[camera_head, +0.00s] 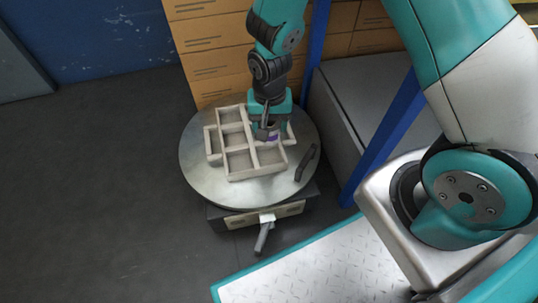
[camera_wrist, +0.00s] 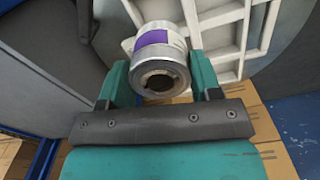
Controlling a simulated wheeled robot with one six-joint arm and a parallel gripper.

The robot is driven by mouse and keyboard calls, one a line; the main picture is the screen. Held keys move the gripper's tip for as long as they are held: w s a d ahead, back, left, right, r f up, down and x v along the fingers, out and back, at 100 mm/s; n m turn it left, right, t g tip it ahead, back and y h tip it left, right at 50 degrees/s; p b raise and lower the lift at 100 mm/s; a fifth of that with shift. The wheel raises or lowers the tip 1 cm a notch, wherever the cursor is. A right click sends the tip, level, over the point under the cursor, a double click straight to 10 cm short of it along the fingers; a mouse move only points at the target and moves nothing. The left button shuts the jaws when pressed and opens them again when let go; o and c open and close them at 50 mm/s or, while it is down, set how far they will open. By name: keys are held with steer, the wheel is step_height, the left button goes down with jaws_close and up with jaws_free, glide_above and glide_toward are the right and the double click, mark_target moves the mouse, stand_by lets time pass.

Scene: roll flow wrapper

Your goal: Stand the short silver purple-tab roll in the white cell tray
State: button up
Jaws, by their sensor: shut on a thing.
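The short silver roll with a purple tab (camera_wrist: 158,62) is between the two teal fingers of my gripper (camera_wrist: 161,72) in the wrist view. Its open core faces the camera, and the purple tab is on its side. In the head view the roll (camera_head: 272,136) shows as a small purple and grey patch under my gripper (camera_head: 266,128), over the right side of the white cell tray (camera_head: 240,160). The tray's cells that show look empty; my gripper hides part of the right side. The tray also shows behind the roll in the wrist view (camera_wrist: 227,77). I cannot tell whether the roll touches the tray.
The tray lies on a round metal turntable (camera_head: 198,172). A dark bar (camera_head: 307,163) lies near its right edge, and a grey lever (camera_head: 263,238) sticks out in front. Cardboard boxes (camera_head: 205,62) stand behind. A blue post (camera_head: 385,130) stands to the right. The floor at left is clear.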

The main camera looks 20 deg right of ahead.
step_height(320, 180, down, 10)
steer(key=b, duration=0.4)
steer(key=shift+f+b, duration=0.1)
steer(key=shift+b, duration=0.3)
steer(key=shift+f, duration=0.1)
steer(key=o, duration=1)
step_height(320, 180, up, 12)
steer(key=p, duration=0.7)
steer(key=shift+f+p, duration=0.1)
steer(key=shift+p, duration=0.3)
steer(key=s+a+r+n+y, duration=0.1)
steer(key=s+a+r+n, duration=0.1)
steer(key=r, duration=0.5)
steer(key=s+a+r+n+y, duration=0.1)
steer(key=s+r+n, duration=0.1)
steer(key=r, duration=0.6)
steer(key=s+a+r+n+y, duration=0.1)
steer(key=s+r+n+y, duration=0.1)
steer(key=s+r+n, duration=0.5)
steer(key=s+r, duration=0.5)
steer(key=s, duration=0.1)
steer(key=shift+s+a+r+n, duration=0.15)
steer(key=shift+a+r+n, duration=0.05)
steer(key=shift+a+n, duration=0.2)
